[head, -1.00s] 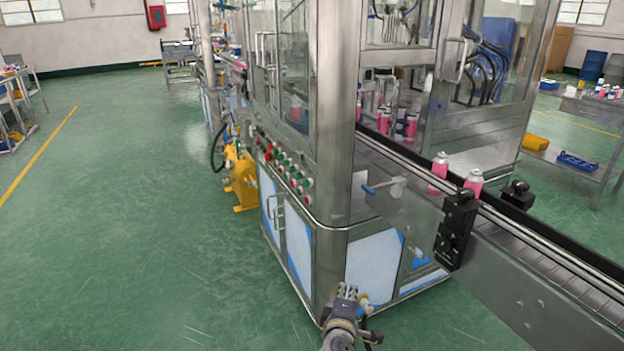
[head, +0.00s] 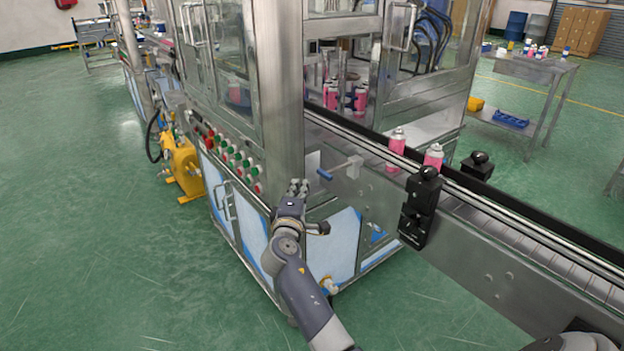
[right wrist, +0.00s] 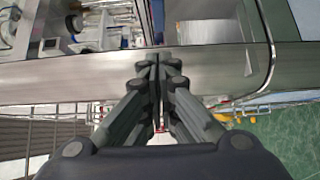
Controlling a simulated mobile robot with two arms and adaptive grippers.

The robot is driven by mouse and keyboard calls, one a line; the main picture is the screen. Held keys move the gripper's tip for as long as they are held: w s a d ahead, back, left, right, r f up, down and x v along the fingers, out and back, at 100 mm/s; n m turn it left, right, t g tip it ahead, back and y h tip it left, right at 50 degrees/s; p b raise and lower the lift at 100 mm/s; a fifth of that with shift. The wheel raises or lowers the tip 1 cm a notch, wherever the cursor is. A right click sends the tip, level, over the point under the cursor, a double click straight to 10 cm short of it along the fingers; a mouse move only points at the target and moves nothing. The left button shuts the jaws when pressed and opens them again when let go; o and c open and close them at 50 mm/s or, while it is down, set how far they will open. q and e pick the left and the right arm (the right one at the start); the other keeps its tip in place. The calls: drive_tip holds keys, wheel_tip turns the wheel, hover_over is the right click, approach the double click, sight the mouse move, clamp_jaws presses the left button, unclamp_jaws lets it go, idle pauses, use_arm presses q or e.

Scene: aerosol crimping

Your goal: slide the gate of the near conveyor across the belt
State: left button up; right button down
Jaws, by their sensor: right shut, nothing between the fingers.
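The near conveyor (head: 480,247) runs from the machine towards the lower right. On its near side wall is what looks like the gate, a small pale block (head: 352,167) with a blue handle (head: 325,174) pointing left. My right gripper (head: 298,187) is shut and empty, a little left of and below the blue handle in the picture, apparently apart from it. In the right wrist view its fingers (right wrist: 157,66) are together in front of a metal post, and I cannot make out the handle there. My left gripper is not in view.
Two pink cans (head: 397,145) stand on the belt beyond the gate. A black sensor block (head: 420,205) is mounted on the near side, another (head: 477,166) on the far side. The machine's steel corner post (head: 277,90) rises behind my gripper. Green floor at left is open.

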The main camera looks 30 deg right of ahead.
sight(333, 172)
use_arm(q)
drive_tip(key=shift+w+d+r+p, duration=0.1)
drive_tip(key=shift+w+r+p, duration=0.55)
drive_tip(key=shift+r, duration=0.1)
use_arm(e)
drive_tip(key=d, duration=0.2)
drive_tip(key=w+d, duration=0.1)
drive_tip(key=d, duration=0.1)
drive_tip(key=shift+d, duration=0.35)
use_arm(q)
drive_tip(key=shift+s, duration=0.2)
use_arm(e)
drive_tip(key=d, duration=0.7)
drive_tip(key=shift+w+b, duration=0.3)
drive_tip(key=shift+b, duration=0.1)
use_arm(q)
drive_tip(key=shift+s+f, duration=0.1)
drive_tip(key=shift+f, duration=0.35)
use_arm(e)
drive_tip(key=shift+r, duration=0.1)
